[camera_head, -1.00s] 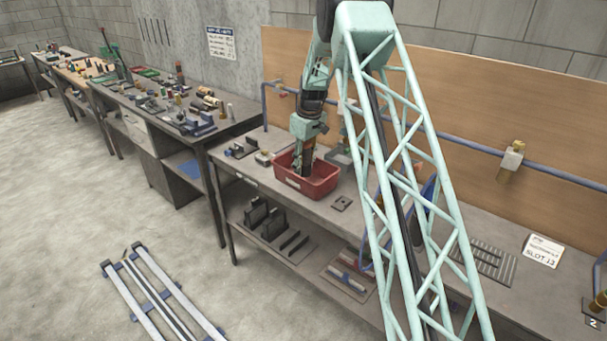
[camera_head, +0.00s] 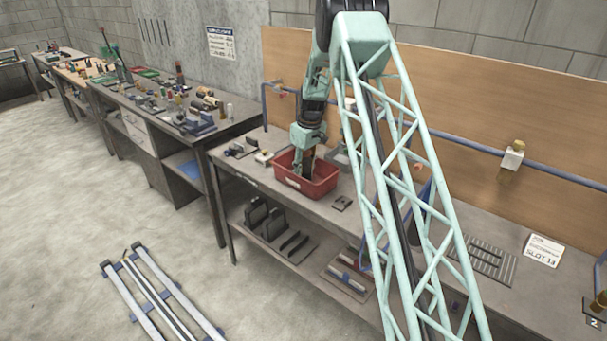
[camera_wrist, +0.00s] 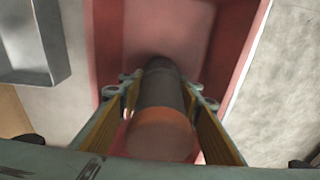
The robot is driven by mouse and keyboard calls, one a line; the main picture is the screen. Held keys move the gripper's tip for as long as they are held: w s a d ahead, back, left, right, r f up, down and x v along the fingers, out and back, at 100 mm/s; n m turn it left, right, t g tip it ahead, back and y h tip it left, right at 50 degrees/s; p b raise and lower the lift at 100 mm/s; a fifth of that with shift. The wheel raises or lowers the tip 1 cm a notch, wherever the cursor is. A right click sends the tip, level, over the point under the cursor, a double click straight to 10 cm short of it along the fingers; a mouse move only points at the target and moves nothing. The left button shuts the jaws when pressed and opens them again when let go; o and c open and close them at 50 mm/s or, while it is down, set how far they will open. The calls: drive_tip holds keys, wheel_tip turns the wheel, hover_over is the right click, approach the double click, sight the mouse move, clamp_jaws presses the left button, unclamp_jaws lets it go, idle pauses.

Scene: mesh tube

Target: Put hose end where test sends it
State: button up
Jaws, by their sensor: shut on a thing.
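My gripper (camera_head: 307,160) points down into a red bin (camera_head: 322,188) on the bench. In the wrist view my gripper (camera_wrist: 166,93) is shut on a dark cylinder (camera_wrist: 165,88) with an orange near end (camera_wrist: 160,132). I cannot tell whether this cylinder is the hose end. Below it is the bin's red inside (camera_wrist: 160,40); contact with the floor cannot be told. A white card (camera_head: 543,250) lies on the bench at the right; its lettering is hard to read now. A blue hose-like curve (camera_head: 427,192) shows partly behind my lattice arm link.
A blue pipe (camera_head: 455,144) runs along the wooden board, with a white box fitting (camera_head: 512,158) on it. A grey tray (camera_wrist: 30,40) stands beside the bin.

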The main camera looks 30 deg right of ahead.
drive_tip(key=o, duration=0.9)
drive_tip(key=shift+o, duration=0.2)
drive_tip(key=shift+r, duration=0.1)
drive_tip(key=r, duration=0.3)
drive_tip(key=s+r, duration=0.1)
drive_tip(key=r, duration=0.3)
drive_tip(key=r+p, duration=0.1)
drive_tip(key=r, duration=0.3)
drive_tip(key=shift+s+d+r, duration=0.15)
drive_tip(key=shift+d, duration=0.1)
drive_tip(key=shift+r, duration=0.3)
drive_tip(key=shift+s+r, duration=0.1)
drive_tip(key=shift+r, duration=0.05)
